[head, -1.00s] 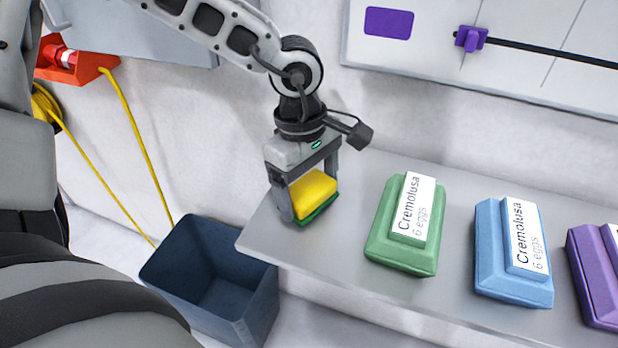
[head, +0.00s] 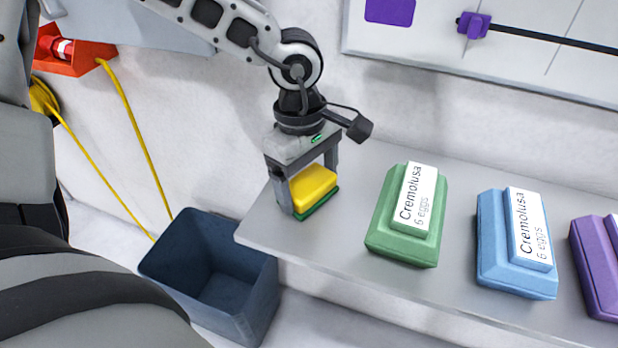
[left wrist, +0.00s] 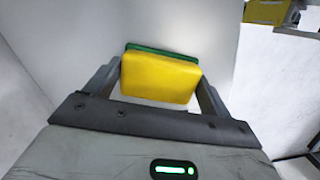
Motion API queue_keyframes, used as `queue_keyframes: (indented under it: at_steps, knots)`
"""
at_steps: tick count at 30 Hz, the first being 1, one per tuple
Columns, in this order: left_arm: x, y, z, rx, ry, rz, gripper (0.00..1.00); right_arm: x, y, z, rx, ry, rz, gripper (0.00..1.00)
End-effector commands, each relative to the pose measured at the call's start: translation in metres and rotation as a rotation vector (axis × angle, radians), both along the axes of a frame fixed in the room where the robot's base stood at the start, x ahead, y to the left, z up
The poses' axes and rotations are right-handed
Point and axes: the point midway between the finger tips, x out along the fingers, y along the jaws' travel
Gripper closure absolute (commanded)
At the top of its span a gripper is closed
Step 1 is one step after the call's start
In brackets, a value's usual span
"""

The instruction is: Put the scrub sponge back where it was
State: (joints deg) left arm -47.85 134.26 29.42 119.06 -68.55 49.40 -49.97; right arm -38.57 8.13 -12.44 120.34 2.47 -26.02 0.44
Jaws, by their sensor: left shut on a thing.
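The scrub sponge (head: 313,187) is yellow with a green scouring layer underneath. It is between the fingers of my left gripper (head: 309,193), which is shut on it, at the left end of the grey shelf (head: 335,245). The sponge lies flat, green side down, at or just above the shelf surface; I cannot tell whether it touches. In the left wrist view the sponge (left wrist: 160,78) sits between both fingers, its green edge on the far side. My right gripper is not in view.
A green egg box (head: 385,240), a blue egg box (head: 490,265) and a purple egg box (head: 590,265) stand to the right on the shelf. A dark blue bin (head: 255,300) is on the floor below the left edge. A white wall panel (head: 420,55) hangs behind.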

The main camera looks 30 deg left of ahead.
Motion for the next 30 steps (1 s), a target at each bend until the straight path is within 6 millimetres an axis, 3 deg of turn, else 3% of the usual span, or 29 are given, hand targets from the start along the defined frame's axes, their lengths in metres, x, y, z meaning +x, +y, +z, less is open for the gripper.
queue_keyframes:
  at_steps: [4,5,6,7,18,30]
  knots:
    - [0.0,0.0,-0.003,0.0,0.0,0.0,0.35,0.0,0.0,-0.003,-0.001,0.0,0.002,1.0]
    - [0.0,0.0,-0.003,0.0,0.0,0.0,0.14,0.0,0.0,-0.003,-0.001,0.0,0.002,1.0]
    - [0.0,0.0,-0.002,0.0,0.0,0.0,0.03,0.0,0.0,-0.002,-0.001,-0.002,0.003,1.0]
    - [0.0,0.0,-0.002,0.0,0.0,0.0,0.0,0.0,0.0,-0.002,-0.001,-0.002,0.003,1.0]
    - [0.0,0.0,-0.002,0.0,0.0,0.0,0.0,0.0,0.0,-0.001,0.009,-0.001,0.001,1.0]
    - [0.003,0.011,0.091,-0.001,-0.009,0.001,0.0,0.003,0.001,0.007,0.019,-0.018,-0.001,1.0]
